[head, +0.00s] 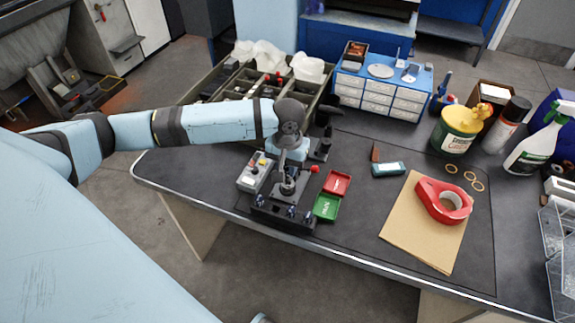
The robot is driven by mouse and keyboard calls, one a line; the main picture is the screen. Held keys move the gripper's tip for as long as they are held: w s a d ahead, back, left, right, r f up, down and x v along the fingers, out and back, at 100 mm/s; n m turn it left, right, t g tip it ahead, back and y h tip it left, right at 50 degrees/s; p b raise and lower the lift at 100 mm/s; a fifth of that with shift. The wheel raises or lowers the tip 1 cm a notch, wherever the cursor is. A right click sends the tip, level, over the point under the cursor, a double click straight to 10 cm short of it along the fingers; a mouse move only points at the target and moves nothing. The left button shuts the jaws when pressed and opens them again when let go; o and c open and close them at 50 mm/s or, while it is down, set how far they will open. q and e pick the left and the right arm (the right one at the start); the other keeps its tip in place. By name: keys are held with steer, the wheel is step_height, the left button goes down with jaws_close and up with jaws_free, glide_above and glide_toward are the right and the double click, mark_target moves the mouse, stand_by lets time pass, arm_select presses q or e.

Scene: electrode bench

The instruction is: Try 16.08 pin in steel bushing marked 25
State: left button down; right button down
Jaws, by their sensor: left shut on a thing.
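My left gripper (288,184) points down over a black fixture (268,214) near the bench's front edge. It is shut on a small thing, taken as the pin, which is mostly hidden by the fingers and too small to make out. Several small dark metal fittings stand along the fixture's front, directly below and in front of the gripper. I cannot read any marking, so I cannot tell which is the bushing marked 25. Whether the pin touches a bushing cannot be told. My right gripper is not in view.
A red tray (337,183) and a green tray (326,207) lie just right of the fixture. A grey button box (254,174) stands to its left. Tape (443,203) lies on brown paper (405,238). Bottles and a drawer cabinet (381,98) stand behind. The mat's front middle is clear.

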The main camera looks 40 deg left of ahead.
arm_select(q)
steer(key=shift+f, duration=0.85)
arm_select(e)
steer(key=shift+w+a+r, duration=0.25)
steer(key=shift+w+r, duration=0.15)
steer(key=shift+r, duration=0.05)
arm_select(q)
steer(key=shift+f, duration=0.25)
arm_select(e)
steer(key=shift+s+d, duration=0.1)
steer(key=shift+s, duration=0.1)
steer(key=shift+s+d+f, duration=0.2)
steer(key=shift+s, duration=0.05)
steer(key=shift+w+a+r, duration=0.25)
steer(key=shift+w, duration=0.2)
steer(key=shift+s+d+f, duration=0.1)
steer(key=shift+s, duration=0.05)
